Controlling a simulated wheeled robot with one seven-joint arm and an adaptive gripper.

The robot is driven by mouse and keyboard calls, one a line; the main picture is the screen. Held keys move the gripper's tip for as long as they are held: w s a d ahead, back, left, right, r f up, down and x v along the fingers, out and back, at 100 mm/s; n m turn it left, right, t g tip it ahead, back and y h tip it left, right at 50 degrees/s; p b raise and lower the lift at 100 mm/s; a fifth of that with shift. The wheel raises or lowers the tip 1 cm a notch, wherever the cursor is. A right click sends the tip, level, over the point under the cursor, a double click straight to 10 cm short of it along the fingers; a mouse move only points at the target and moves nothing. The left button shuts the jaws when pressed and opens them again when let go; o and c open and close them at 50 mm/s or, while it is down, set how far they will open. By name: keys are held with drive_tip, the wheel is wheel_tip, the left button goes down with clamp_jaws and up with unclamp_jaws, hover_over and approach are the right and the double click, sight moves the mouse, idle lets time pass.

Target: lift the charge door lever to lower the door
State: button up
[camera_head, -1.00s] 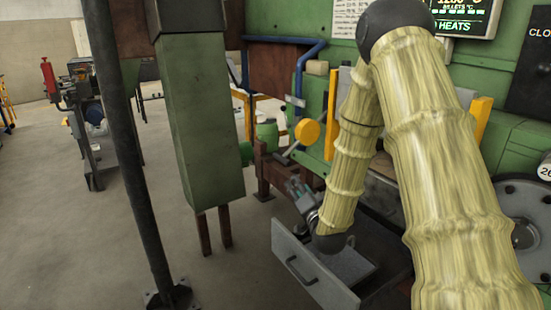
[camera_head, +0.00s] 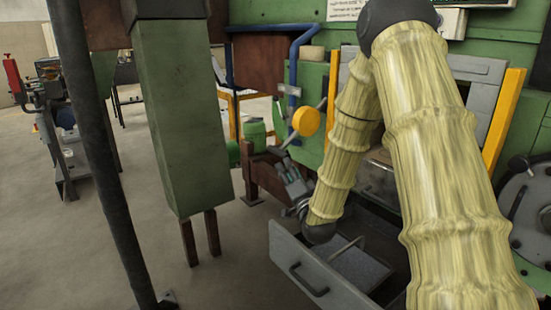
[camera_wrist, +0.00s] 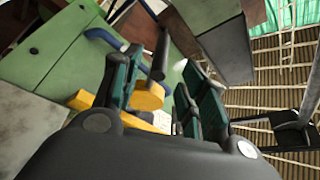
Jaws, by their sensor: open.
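The lever (camera_head: 305,121) is a grey rod with a round yellow knob, angled up to the right in front of the green furnace wall. My gripper (camera_head: 283,168) is below and slightly left of the knob, pointing up, open and apparently empty. In the wrist view, the yellow knob (camera_wrist: 148,97) shows beyond the fingers, partly behind the left one; whether they touch it I cannot tell. A grey panel (camera_head: 478,70), apparently the charge door, stands between yellow uprights. My arm hides much of it.
An open grey drawer (camera_head: 300,268) lies below my gripper. A green column (camera_head: 188,115) and a dark pole (camera_head: 105,160) stand on the left. A brown stand (camera_head: 262,172) is close beside my gripper. Floor at lower left is clear.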

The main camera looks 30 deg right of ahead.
sight(277, 150)
drive_tip(key=p+x, duration=0.1)
drive_tip(key=x, duration=0.9)
drive_tip(key=shift+w+r, duration=0.1)
drive_tip(key=shift+w, duration=0.3)
clamp_jaws()
